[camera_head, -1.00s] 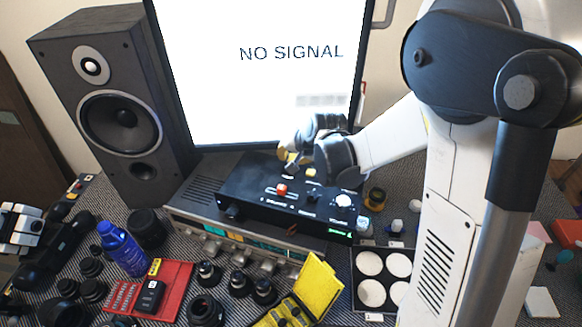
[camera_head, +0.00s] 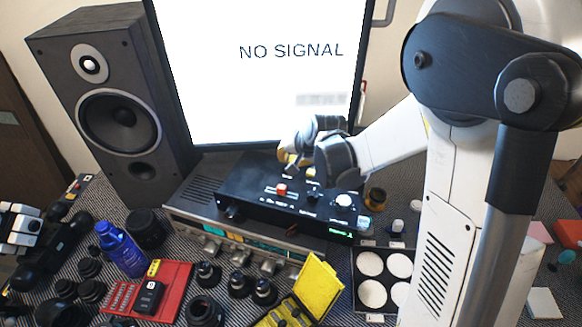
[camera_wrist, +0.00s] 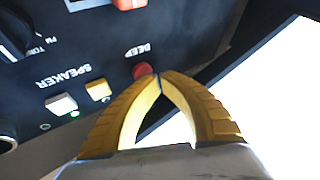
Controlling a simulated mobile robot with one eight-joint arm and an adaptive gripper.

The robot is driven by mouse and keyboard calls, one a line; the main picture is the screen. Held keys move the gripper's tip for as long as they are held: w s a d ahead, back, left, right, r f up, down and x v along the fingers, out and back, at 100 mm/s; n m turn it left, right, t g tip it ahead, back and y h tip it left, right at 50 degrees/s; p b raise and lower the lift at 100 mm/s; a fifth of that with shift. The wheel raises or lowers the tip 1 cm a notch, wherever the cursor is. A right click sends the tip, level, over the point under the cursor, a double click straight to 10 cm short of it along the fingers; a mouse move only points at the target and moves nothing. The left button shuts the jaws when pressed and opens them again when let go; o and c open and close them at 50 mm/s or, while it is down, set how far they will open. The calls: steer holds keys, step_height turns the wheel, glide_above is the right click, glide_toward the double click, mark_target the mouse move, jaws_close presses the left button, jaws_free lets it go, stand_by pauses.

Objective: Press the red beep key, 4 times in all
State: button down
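The red beep key (camera_wrist: 142,70) is a small round red button beside the word BEEP on a black control box (camera_head: 262,199). In the wrist view my gripper (camera_wrist: 158,76) has yellow fingers with their tips together, right at the key and covering part of its edge. I cannot tell whether the tips touch it or whether it is pressed down. In the head view my gripper (camera_head: 288,166) is over the back of the box, and the beep key is not clearly visible there.
A larger orange-red square key (camera_head: 281,189) is nearer the box's front. The box rests on a silver unit (camera_head: 187,212) before the NO SIGNAL screen (camera_head: 250,90).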

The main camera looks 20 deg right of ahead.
steer(key=shift+f+b, duration=0.4)
stand_by(0.3)
steer(key=shift+r, duration=0.15)
steer(key=shift+r+p, duration=0.6)
steer(key=shift+r, duration=0.1)
steer(key=shift+r+p, duration=1.85)
steer(key=shift+r, duration=0.7)
step_height(320, 180, up, 4)
steer(key=p, duration=0.4)
steer(key=shift+f, duration=0.15)
